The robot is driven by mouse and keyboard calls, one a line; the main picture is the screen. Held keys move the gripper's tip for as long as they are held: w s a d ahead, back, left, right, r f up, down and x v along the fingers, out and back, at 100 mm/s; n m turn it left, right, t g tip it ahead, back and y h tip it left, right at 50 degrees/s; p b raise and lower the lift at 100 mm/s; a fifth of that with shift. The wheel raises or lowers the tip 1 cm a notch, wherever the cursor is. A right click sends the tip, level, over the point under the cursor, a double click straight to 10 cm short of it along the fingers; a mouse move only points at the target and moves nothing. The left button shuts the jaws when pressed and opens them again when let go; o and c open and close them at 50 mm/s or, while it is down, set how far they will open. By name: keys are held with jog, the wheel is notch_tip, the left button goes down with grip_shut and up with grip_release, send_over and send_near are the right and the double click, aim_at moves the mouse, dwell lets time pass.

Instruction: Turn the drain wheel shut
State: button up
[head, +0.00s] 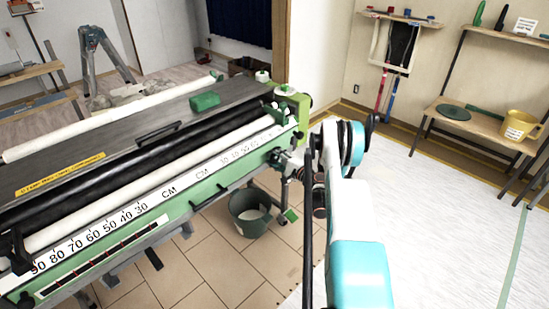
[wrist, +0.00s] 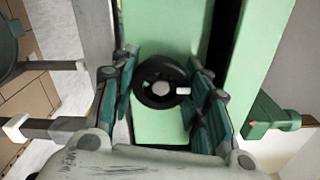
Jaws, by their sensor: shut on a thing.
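The drain wheel (wrist: 160,92) is a small black ring with a pale hub, on the light green end panel (wrist: 163,25) of the pasting machine. It shows in the middle of the wrist view. My gripper (wrist: 162,72) has one teal finger pad on each side of the wheel and is shut on it. In the head view my gripper (head: 287,160) is at the right end of the long green machine (head: 212,178). The wheel cannot be made out there.
A grey bucket (head: 246,221) stands on the tiled floor below the machine's end. A green block (head: 205,101) lies on the machine's top. A wooden bench (head: 473,127) with a yellow pot (head: 519,126) stands at the right. White sheeting (head: 440,210) covers the floor there.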

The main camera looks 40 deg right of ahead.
jog(key=o, duration=1.1)
jog(key=shift+d, duration=0.1)
